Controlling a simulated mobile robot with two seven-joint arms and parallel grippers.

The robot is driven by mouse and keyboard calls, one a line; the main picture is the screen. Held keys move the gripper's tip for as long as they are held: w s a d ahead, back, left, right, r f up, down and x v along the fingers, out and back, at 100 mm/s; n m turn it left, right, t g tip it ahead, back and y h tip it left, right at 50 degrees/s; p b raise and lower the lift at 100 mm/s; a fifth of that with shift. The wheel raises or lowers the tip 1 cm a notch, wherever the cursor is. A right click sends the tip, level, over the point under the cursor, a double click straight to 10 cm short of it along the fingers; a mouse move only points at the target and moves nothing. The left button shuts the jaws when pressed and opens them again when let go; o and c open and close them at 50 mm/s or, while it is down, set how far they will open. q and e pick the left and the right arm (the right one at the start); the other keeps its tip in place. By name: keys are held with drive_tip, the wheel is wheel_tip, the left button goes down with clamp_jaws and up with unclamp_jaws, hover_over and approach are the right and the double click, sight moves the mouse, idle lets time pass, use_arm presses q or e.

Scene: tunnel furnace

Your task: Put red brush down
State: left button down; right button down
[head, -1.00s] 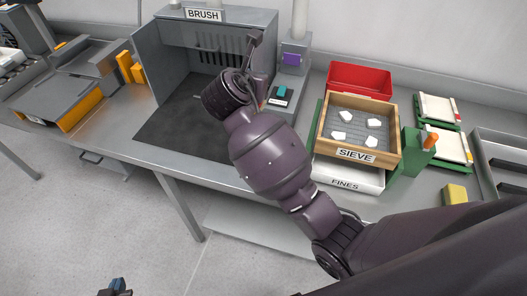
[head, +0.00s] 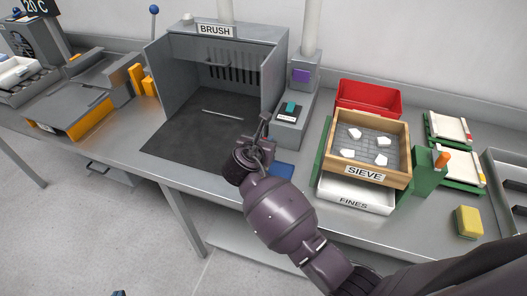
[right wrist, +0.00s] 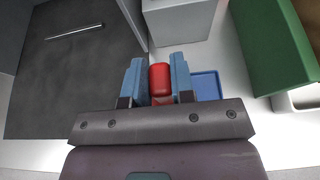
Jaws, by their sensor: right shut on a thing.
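The red brush (right wrist: 160,80) shows in the right wrist view between the two blue fingers of my right gripper (right wrist: 159,78), which is shut on it. In the head view my right gripper (head: 263,126) is at the right front of the brush booth; the brush cannot be made out there. A shallow blue tray (head: 283,171) lies on the bench just right of the gripper. It also shows in the right wrist view (right wrist: 207,85), right of the fingers and partly hidden by them. Of my left gripper only a small dark tip (head: 119,293) shows at the bottom edge.
The grey booth (head: 164,90) labelled BRUSH has a dark floor with a thin metal rod (head: 222,113) on it. A grey post with a teal button (head: 291,107) stands right of it. The wooden sieve (head: 341,175), red bin (head: 372,97) and yellow block (head: 468,222) are farther right.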

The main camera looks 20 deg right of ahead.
wheel_tip(320, 180, down, 4)
drive_tip(key=shift+r+b, duration=0.25)
drive_tip(key=shift+b, duration=0.05)
drive_tip(key=shift+f, duration=0.25)
drive_tip(key=c, duration=1)
unclamp_jaws()
drive_tip(key=shift+f, duration=0.1)
drive_tip(key=shift+r, duration=0.2)
